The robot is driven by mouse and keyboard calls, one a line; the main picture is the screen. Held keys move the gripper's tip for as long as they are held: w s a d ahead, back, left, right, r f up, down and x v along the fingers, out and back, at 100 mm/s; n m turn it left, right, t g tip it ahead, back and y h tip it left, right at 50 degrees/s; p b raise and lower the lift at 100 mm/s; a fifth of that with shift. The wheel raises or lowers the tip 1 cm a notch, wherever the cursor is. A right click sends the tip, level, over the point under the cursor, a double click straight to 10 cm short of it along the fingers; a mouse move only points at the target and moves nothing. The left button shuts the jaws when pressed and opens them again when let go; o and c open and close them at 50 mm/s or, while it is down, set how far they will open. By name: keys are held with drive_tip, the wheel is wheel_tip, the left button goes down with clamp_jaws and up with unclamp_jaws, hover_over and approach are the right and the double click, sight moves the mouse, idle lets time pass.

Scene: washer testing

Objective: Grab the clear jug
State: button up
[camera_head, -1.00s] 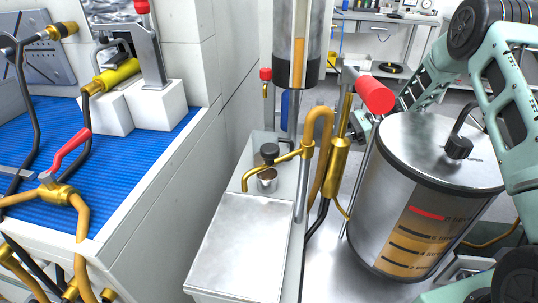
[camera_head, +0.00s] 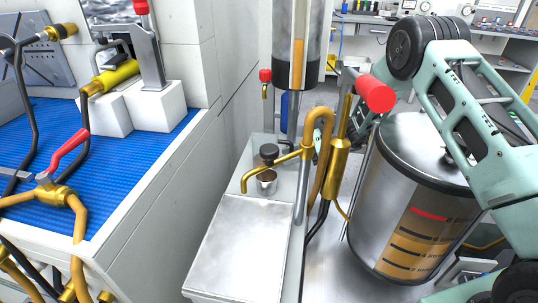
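I cannot make out a clear jug in this view. The closest large vessel is a metal-sided cylindrical tank (camera_head: 385,195) with an amber graduated window, standing upright at the right. My arm crosses in front of its lid and bends down behind the brass valve pipe (camera_head: 338,160). The fingers of my gripper do not show, so what they are around or touching is hidden.
A brass tap (camera_head: 275,163) stands over a small metal cup (camera_head: 266,181) beside a flat metal cover (camera_head: 240,245). A red knob (camera_head: 375,94) juts out near my arm. A blue-matted bench (camera_head: 110,165) with brass fittings is at the left. Shelving stands behind.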

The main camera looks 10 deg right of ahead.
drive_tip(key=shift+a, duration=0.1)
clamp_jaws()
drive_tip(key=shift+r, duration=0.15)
